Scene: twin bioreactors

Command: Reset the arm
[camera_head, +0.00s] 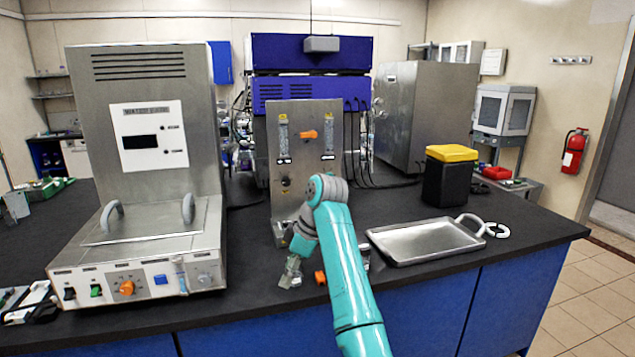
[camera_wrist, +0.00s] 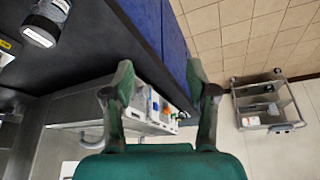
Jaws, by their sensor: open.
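My teal arm reaches over the front of the black bench in the head view. My gripper (camera_head: 291,270) hangs low near the bench's front edge, small and partly blurred there. In the wrist view my gripper (camera_wrist: 158,82) has its two fingers spread apart with nothing between them. Past the fingers show the bench's dark top, its blue front and the tiled floor.
A steel unit with two handles (camera_head: 136,240) stands left on the bench (camera_head: 330,287). A metal tray (camera_head: 425,240) and a black bin with yellow lid (camera_head: 447,178) are right. A control panel (camera_head: 305,150) stands behind my arm. A cart (camera_wrist: 266,105) stands on the floor.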

